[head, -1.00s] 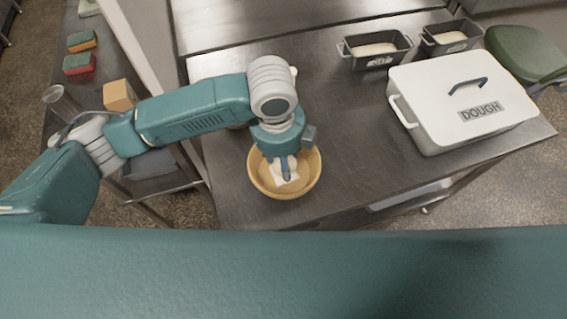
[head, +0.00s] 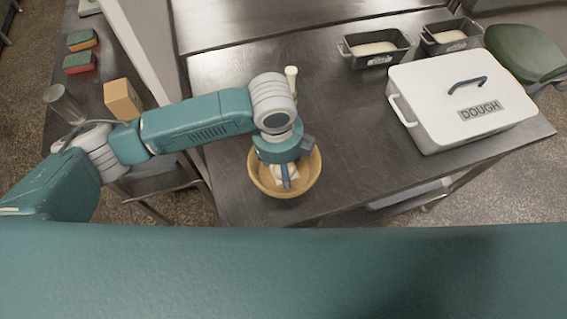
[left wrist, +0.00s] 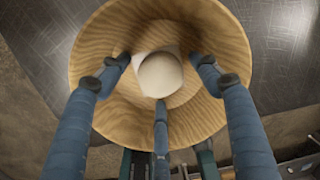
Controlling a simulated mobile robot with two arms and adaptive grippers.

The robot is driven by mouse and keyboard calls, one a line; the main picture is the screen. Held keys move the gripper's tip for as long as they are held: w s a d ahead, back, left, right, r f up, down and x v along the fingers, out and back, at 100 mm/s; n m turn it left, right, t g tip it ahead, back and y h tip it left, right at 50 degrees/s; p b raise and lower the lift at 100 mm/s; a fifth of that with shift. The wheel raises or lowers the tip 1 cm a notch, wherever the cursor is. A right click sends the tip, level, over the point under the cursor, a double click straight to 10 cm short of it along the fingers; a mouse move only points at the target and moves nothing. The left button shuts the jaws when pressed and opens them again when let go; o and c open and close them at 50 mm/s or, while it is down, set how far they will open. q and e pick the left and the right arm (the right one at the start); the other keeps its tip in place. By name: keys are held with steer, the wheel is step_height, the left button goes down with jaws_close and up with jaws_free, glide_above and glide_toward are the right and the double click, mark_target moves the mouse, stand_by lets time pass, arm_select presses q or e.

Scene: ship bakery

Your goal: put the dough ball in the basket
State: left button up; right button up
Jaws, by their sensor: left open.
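The basket (head: 312,181), a round tan woven-looking bowl, stands on the steel table near its front edge. It fills the middle of the left wrist view (left wrist: 92,60). The dough ball (left wrist: 160,75), pale and round, lies inside it on a whitish square patch. My left gripper (head: 287,182) is over the basket, pointing down. In the left wrist view its three blue fingers (left wrist: 162,98) are spread open around the ball, with visible gaps at the sides. In the head view the gripper mostly hides the ball. My right gripper is not in view.
A white lidded DOUGH box (head: 440,105) stands to the right on the steel table (head: 340,120). Two dark loaf tins (head: 374,60) with pale contents are behind it. A pale handle-like object (head: 291,78) shows behind my wrist. A wooden block (head: 122,99) is on the left counter.

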arm_select(q)
step_height(320, 180, up, 12)
steer(key=b, duration=0.2)
steer(key=shift+s+a, duration=0.4)
steer(key=shift+r, duration=0.1)
